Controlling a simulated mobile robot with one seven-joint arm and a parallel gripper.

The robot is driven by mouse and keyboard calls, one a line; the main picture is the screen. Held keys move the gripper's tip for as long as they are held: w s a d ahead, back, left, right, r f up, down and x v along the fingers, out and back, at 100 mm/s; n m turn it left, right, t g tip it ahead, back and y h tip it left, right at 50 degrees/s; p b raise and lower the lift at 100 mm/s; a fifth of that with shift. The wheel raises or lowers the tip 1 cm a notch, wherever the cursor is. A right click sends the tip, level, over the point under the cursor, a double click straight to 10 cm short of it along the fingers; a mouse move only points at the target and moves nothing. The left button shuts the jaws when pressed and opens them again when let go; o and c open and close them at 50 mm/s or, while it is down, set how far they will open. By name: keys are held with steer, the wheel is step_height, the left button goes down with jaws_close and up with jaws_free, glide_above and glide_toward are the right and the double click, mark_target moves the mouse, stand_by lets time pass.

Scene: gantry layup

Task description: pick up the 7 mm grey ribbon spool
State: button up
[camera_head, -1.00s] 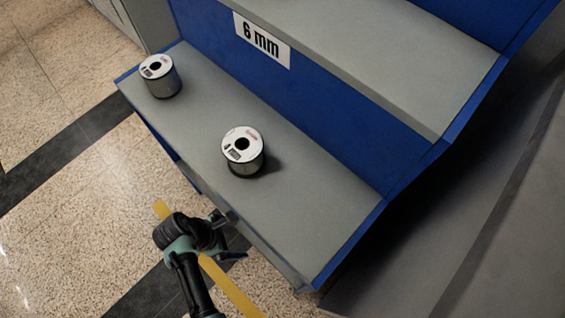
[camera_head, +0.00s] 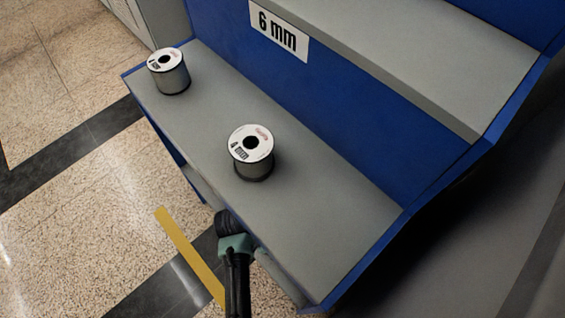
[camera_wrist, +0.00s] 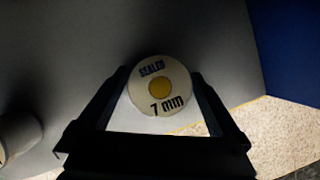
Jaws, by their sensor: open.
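In the wrist view a round spool (camera_wrist: 146,100) shows its pale end face, marked "SEALED" and "7 mm", with a yellow centre. It lies ahead, between the two dark fingers of my gripper (camera_wrist: 160,78), which are spread apart. I cannot tell whether either finger touches it. The spool's side and ribbon are mostly hidden, so its grey colour does not show clearly. In the head view my wrist reaches in by the front edge of the shelf; my fingers and this spool are hidden there.
In the head view, two spools, one far (camera_head: 170,80) and one nearer (camera_head: 252,165), stand on the grey shelf (camera_head: 310,215). A "6 mm" sign (camera_head: 279,30) is on the blue panel behind. A yellow floor strip (camera_head: 188,252) lies left.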

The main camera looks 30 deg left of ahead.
jaws_close()
stand_by(0.5)
steer(key=shift+r, duration=0.2)
